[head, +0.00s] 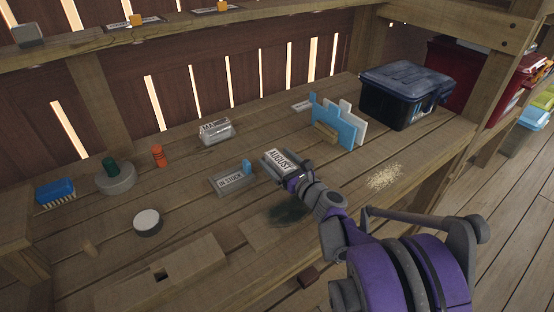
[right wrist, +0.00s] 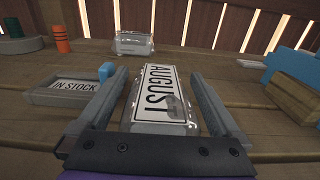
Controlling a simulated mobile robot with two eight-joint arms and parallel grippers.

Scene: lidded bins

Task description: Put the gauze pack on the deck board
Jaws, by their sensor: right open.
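My right gripper (head: 288,172) is open, with a finger along each side of the pack. A similar clear labelled pack (head: 216,131) lies farther back, also in the right wrist view (right wrist: 133,43); its label is too small to read. I cannot tell which board is the deck board. My left gripper is not in view.
An IN STOCK sign (head: 232,179) with a blue peg is just left of the gripper. A grey puck (head: 147,222) and brush (head: 55,191) are left.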

